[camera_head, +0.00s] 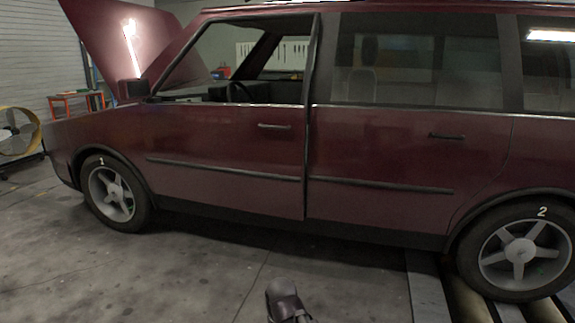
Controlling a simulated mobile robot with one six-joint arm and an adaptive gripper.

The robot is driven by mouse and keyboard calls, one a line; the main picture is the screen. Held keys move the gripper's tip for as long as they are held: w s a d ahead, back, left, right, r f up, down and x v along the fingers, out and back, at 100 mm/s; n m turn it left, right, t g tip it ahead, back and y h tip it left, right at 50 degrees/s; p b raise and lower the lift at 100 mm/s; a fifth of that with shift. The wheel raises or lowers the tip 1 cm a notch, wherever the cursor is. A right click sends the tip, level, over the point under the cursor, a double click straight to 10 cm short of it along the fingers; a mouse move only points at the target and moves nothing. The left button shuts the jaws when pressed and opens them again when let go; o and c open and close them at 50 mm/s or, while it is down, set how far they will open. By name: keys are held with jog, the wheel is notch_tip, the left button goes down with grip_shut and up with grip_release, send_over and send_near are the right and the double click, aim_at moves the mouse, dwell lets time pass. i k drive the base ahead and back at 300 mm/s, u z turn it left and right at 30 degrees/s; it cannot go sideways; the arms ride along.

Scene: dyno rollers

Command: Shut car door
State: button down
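A dark red car (380,205) stands side-on across the view, its front to the left. Its front door (225,145) has a dark handle (274,126) near its rear edge. A dark seam (306,165) runs down that rear edge; the door looks nearly flush with the body, and I cannot tell for certain whether it is slightly ajar. The rear door (385,155) sits flush, with its own handle (447,136). My gripper (288,302) is at the bottom middle, low before the car and well apart from the door. Its fingers are not clear.
The car's hood (125,40) is raised. A yellow-rimmed fan (14,135) stands at the far left. The rear wheel (520,252) stands at floor rollers (468,300) at the lower right. The concrete floor (215,265) before the front door is clear.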

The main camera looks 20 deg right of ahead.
aim_at(248, 157)
jog(key=u, duration=0.1)
jog(key=i, duration=1.25)
jog(key=u, duration=0.45)
